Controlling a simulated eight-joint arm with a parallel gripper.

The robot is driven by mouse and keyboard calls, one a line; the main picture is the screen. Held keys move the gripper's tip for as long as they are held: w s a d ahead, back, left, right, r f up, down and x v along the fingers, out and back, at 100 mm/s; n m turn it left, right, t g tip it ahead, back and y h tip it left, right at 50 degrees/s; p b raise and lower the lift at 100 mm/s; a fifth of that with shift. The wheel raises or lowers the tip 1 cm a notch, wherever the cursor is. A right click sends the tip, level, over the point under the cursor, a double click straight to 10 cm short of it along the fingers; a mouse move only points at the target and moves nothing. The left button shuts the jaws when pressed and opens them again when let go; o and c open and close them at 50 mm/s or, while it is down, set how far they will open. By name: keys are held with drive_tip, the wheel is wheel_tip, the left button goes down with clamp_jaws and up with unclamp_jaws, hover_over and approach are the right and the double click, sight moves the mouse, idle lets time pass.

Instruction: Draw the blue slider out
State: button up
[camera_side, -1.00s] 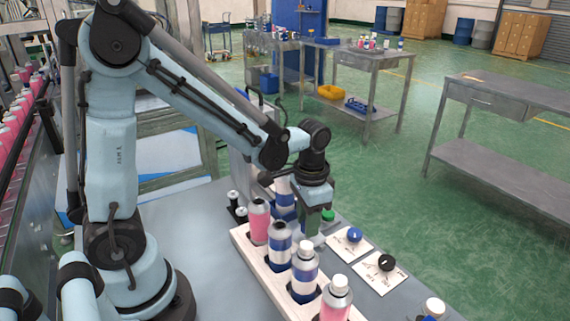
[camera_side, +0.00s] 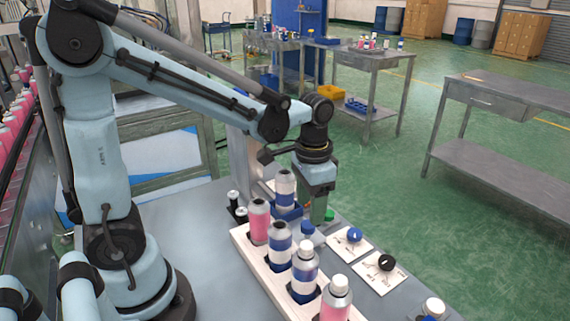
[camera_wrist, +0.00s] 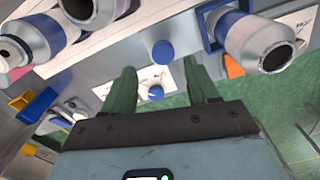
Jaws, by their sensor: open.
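A blue holder (camera_side: 287,211) surrounds the base of a blue-and-white can (camera_side: 285,187) behind the rack. In the wrist view the blue holder (camera_wrist: 212,28) frames a tilted-looking can (camera_wrist: 258,42) at upper right. A short blue knob (camera_side: 307,228) stands between holder and rack; it also shows in the wrist view (camera_wrist: 162,53). I cannot tell whether the knob is part of the slider. My gripper (camera_side: 319,217) hangs beside the knob, on its right. In the wrist view my gripper (camera_wrist: 160,75) has its green fingers wide apart, with nothing held between them.
A white rack (camera_side: 252,256) holds several cans in front.

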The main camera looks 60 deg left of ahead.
wheel_tip(320, 180, up, 7)
drive_tip(key=shift+r, duration=0.15)
idle(0.5)
drive_tip(key=s+f+n+t, duration=0.1)
drive_tip(key=t, duration=0.1)
drive_tip(key=s+t, duration=0.2)
drive_tip(key=s+f+n+t, duration=0.1)
drive_tip(key=s+t, duration=0.1)
drive_tip(key=t, duration=0.1)
drive_tip(key=shift+a+f+n, duration=0.3)
drive_tip(key=shift+f, duration=0.05)
idle(1.3)
